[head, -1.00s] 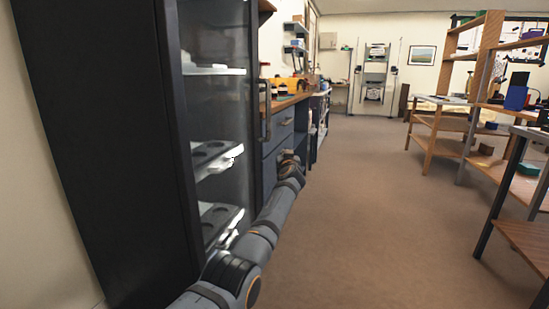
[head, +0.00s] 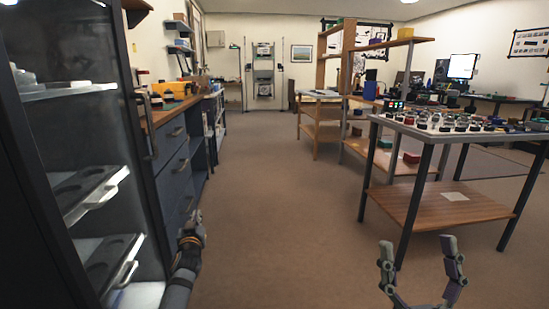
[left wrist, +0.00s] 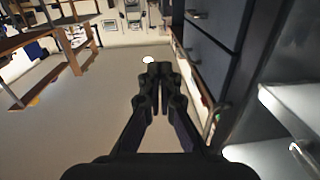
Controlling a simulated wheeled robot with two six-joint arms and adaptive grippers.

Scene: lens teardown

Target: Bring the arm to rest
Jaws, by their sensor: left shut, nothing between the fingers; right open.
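My left gripper (head: 192,228) is at the lower left of the head view, in front of the blue-grey drawer cabinet and beside the glass-fronted cabinet. In the left wrist view its fingers (left wrist: 160,72) are together with nothing between them. My right gripper (head: 418,246) shows at the bottom right of the head view, fingers apart and empty, above the floor.
A tall cabinet with glass front and shelves (head: 92,196) stands close on the left. The drawer cabinet (head: 174,180) stands behind it. A workbench (head: 450,202) with many small parts on top stands at the right. The middle floor (head: 265,190) is clear.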

